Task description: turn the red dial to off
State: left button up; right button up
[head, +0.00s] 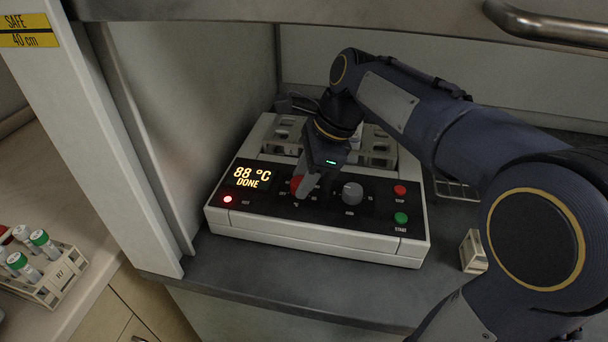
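The red dial (296,184) is on the dark front panel of the white heating device (320,236), left of a grey dial (352,193). My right gripper (302,192) reaches down from above and is at the red dial, covering much of it. Its fingers overlap the dial in the picture; I cannot tell whether they are closed on it. The dial's pointer and the off mark are too small or hidden to read. The display (249,177) reads 88 °C DONE, and a red lamp (228,199) is lit below it. My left gripper is not in view.
A red stop button (400,190) and a green start button (401,218) are at the panel's right. A raised sash with a handle (545,25) is above. A tube rack (52,283) stands at the lower left, and a small beige block (473,252) right of the device.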

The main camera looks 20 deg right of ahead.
jog(key=c, duration=0.5)
jog(key=shift+o, duration=0.2)
